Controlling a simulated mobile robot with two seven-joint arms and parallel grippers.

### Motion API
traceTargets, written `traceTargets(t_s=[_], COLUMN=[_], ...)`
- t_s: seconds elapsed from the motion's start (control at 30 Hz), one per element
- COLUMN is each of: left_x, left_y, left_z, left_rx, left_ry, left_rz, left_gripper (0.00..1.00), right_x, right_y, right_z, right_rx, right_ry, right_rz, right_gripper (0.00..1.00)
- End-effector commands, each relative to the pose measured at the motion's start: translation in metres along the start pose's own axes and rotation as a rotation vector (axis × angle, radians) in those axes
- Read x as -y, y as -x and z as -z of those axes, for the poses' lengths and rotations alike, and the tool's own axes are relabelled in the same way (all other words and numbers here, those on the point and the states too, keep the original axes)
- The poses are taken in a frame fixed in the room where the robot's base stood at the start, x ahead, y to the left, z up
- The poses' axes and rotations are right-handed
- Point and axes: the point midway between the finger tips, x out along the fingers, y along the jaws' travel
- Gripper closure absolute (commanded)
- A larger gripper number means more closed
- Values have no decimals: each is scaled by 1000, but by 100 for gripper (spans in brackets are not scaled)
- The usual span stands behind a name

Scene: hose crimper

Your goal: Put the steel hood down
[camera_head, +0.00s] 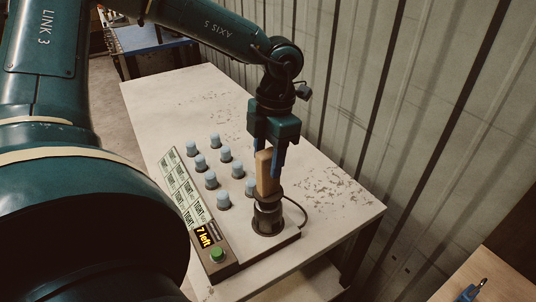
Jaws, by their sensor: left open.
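My left gripper (270,172) points down over the near right part of the table, its blue fingers open on either side of an upright tan block (264,173). I cannot tell whether the fingers touch the block. The block stands above a dark metal cylindrical piece (268,214), which looks like the steel hood on the crimper's base. The hood looks upright and set down, though its lower edge is hard to make out. My right gripper is not in view.
Several blue-capped pegs (211,180) stand left of the hood. A sloped panel with "TIGHT" labels, a "7 left" display (206,236) and a green button (217,254) lies along the left edge. A corrugated wall (350,90) is close on the right. The far tabletop (170,95) is clear.

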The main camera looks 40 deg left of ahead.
Motion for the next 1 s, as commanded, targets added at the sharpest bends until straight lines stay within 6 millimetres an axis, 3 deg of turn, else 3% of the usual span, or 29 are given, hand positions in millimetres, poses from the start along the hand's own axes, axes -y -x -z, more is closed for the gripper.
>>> traceTargets(t_s=[0.23,0.5,0.7,1.0], left_x=[0,0,0,0], left_y=[17,76,110,124], left_z=[-1,-1,-1,0], left_rx=[5,6,2,0], left_ry=[1,1,1,-1], left_rz=[-2,-3,-2,0], left_gripper=[51,51,51,51], right_x=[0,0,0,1], right_y=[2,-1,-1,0], right_z=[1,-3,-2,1], right_rx=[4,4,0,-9], right_ry=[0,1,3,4], right_rz=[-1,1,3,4], right_gripper=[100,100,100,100])
